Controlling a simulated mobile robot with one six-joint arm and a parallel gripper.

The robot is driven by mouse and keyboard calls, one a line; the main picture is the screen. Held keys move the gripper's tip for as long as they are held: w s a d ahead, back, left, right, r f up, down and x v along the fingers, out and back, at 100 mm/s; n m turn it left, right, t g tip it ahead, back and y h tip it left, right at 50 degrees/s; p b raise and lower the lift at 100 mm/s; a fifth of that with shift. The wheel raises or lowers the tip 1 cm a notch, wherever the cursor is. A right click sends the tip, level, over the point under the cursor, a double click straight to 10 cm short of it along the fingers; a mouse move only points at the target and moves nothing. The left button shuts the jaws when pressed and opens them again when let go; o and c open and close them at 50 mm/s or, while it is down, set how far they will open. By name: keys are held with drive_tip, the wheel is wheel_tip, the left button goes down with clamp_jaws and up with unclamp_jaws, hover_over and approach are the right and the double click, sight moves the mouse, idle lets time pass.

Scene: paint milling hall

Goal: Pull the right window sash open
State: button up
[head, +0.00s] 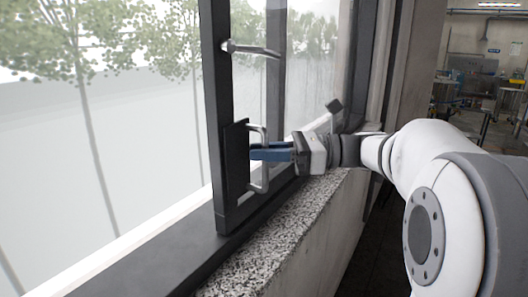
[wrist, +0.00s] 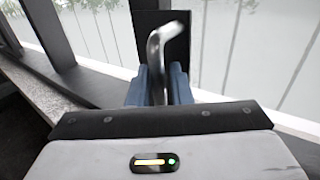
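The window sash (head: 222,70) has a dark frame and stands at the centre left of the head view. A dark plate (head: 235,165) on its stile carries a metal bar handle (head: 264,182), which also shows in the wrist view (wrist: 156,50). My gripper (head: 258,152) reaches the handle from the right at mid height. In the wrist view, its blue fingers (wrist: 160,88) lie on either side of the bar, close against it. The gripper appears shut on the handle. The fingertips are partly hidden behind the bar. I cannot tell how far the sash stands from its frame.
A lever latch (head: 250,49) sits higher on the sash. A speckled stone sill (head: 275,240) runs below the window, with a dark lower frame (head: 140,262) beside it. Hall equipment (head: 490,95) stands far back at the right.

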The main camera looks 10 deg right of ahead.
drive_tip(key=shift+o, duration=1)
drive_tip(key=s+d+b, duration=0.1)
drive_tip(key=d+b, duration=0.1)
drive_tip(key=d, duration=0.5)
drive_tip(key=shift+d, duration=0.4)
